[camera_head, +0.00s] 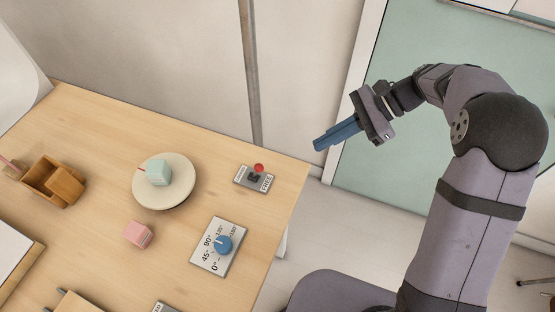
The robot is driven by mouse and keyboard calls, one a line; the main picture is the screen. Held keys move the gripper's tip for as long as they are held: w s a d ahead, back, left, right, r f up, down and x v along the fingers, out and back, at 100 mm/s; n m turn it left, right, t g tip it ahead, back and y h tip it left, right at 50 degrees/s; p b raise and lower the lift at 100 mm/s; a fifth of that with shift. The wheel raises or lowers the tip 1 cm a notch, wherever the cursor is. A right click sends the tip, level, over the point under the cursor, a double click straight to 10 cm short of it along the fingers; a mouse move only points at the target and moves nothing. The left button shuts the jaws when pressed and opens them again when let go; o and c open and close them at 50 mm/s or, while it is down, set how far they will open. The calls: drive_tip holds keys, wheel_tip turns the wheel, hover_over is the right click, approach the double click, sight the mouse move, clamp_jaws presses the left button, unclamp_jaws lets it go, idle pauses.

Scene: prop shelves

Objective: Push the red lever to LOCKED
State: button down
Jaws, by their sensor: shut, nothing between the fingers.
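The red lever's round knob (258,168) stands over a small grey plate (243,183) near the far right corner of the table. A label reading FREE is on the plate's right end. A second label on its left end is too small to read. The knob shows above the dark lever base; its exact tilt is hard to tell. My gripper (319,145) is shut and empty, with its blue fingers pointing left. It appears in the picture to the right of the lever, apart from it.
A dial plate (205,260) with a blue knob (223,244) lies in front of the lever. A round plate (188,185) holding a teal cube (158,172) is to the left. A pink cube (138,234) and wooden box (40,181) are farther left. A pole (250,75) rises behind the table.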

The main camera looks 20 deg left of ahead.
sight(256, 172)
drive_tip(key=p+x, duration=0.1)
drive_tip(key=x, duration=0.8)
drive_tip(key=shift+s+a+f+p, duration=0.15)
drive_tip(key=shift+s+a+p, duration=0.05)
drive_tip(key=shift+p, duration=0.1)
drive_tip(key=a, duration=0.1)
drive_tip(key=s+a+p, duration=0.1)
drive_tip(key=shift+s+a, duration=0.6)
drive_tip(key=shift+a, duration=0.25)
drive_tip(key=shift+p, duration=0.4)
